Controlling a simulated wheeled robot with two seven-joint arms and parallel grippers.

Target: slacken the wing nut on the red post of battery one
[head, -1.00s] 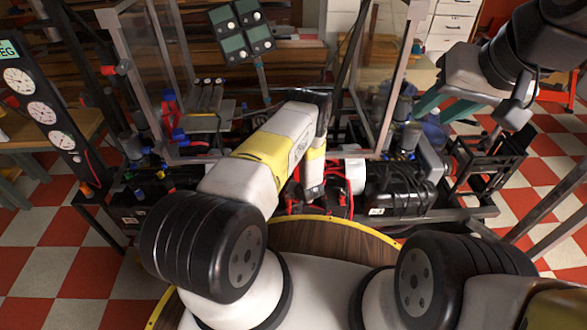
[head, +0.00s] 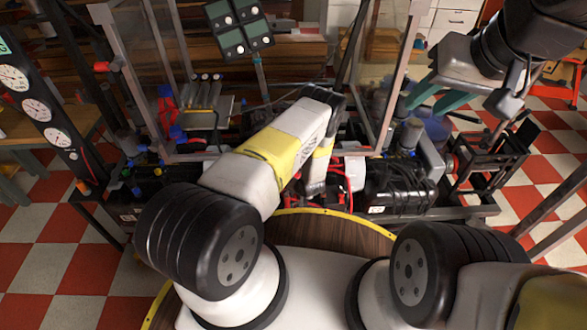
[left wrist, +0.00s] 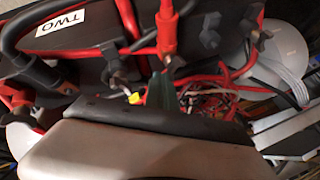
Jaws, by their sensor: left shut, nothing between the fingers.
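In the head view my left forearm and wrist hide these fingertips. My right gripper (head: 422,108) is open and empty, at the upper right. I cannot make out battery one's red post or its wing nut.
A black battery with cables (head: 400,190) lies on the rack at the right in the head view. Clear upright panels and metal posts (head: 397,75) frame the bench. A gauge board (head: 38,110) stands at left. Red cables (head: 345,175) crowd the left wrist.

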